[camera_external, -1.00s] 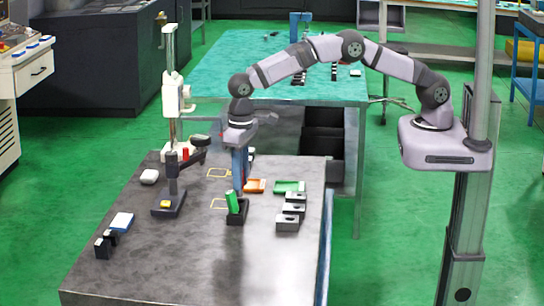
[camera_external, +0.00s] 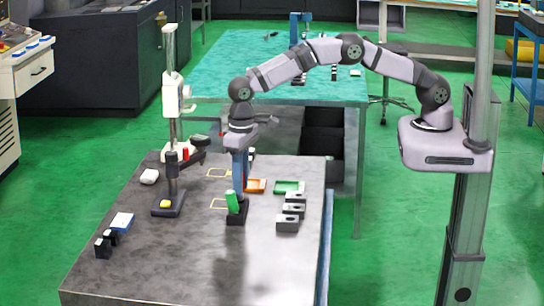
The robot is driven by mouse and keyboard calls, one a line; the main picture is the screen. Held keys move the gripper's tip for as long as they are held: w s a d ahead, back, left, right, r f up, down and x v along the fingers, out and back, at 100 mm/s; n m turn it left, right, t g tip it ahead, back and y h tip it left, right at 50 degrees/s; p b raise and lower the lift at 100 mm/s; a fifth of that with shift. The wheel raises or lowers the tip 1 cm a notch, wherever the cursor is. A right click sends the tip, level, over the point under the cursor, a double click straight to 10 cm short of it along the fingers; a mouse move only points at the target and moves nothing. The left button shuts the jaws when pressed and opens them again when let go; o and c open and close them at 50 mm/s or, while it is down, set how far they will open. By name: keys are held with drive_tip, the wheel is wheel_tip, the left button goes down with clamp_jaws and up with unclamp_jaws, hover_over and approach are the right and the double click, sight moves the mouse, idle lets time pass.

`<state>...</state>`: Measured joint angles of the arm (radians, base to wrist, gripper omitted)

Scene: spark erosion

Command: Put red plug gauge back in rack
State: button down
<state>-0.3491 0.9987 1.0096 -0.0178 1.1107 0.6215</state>
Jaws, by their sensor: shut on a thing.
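My gripper (camera_external: 239,189) points straight down at the black rack (camera_external: 236,218) near the middle of the bench. A green handle (camera_external: 232,201) stands tilted in the rack, just in front of and left of the fingers. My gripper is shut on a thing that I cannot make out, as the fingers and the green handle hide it.
The dark stand (camera_external: 171,185) and a tall white column (camera_external: 170,100) rise to the left. An orange tray (camera_external: 256,186), a green tray (camera_external: 288,187) and grey blocks (camera_external: 288,225) lie to the right. The front of the bench (camera_external: 200,270) is clear.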

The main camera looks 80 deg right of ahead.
drive_tip(key=shift+f+b, duration=0.7)
drive_tip(key=shift+f, duration=0.5)
idle(1.1)
drive_tip(key=c, duration=1.5)
unclamp_jaws()
wheel_tip(320, 180, up, 7)
drive_tip(key=b, duration=0.3)
drive_tip(key=shift+s+r, duration=0.1)
drive_tip(key=shift+r, duration=0.1)
